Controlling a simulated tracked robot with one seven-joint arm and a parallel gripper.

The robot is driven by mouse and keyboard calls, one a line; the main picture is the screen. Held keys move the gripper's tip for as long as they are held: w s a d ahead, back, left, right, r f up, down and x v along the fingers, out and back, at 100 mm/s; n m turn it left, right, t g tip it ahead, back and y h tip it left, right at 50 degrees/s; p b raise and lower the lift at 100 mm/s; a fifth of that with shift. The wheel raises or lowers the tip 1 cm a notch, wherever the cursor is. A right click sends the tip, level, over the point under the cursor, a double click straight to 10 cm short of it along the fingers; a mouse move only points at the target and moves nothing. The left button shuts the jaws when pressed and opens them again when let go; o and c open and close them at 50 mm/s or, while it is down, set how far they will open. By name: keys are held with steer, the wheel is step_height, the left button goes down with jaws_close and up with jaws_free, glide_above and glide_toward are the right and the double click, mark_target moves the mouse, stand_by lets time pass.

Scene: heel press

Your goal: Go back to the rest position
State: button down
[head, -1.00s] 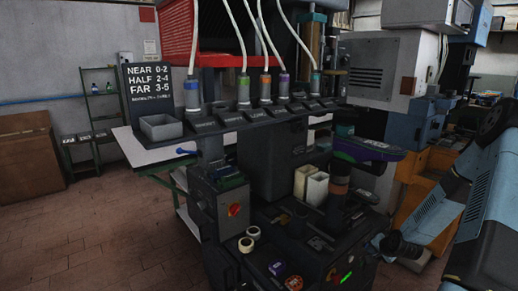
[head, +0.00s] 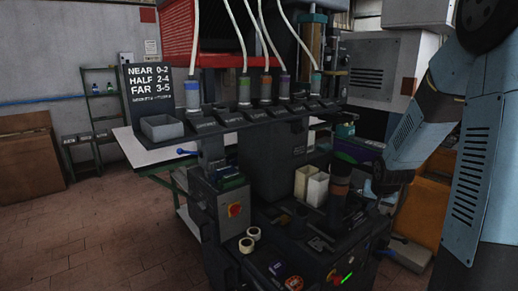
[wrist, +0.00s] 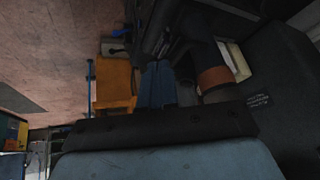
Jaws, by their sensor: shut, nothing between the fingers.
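My gripper (head: 386,184) is the dark end of my blue-grey arm at the right of the head view. It is shut and empty, and its fingers are small and dark there. It overlaps the right side of the heel press in the picture; I cannot tell whether it touches. The heel press (head: 275,165) is a dark machine in the middle. The brown band also shows in the wrist view (wrist: 215,77).
White bins (head: 316,188) and tape rolls (head: 247,244) sit on the press base. A grey tray (head: 161,127) stands by the NEAR/HALF/FAR sign (head: 146,85). An orange stand (head: 425,208) is behind my arm. The floor at left (head: 90,240) is open.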

steer(key=s+a+r+n, duration=0.1)
steer(key=s+a+r, duration=0.3)
steer(key=s+r, duration=0.25)
steer(key=s+a+r+n, duration=0.1)
steer(key=s+a+r, duration=0.35)
steer(key=r, duration=0.35)
steer(key=s+a+r+n, duration=0.1)
steer(key=s+a+r, duration=0.1)
steer(key=s, duration=0.6)
steer(key=s+a+r+n+y, duration=0.1)
steer(key=s+a+r, duration=0.2)
steer(key=s, duration=0.6)
steer(key=shift+r+n, duration=0.3)
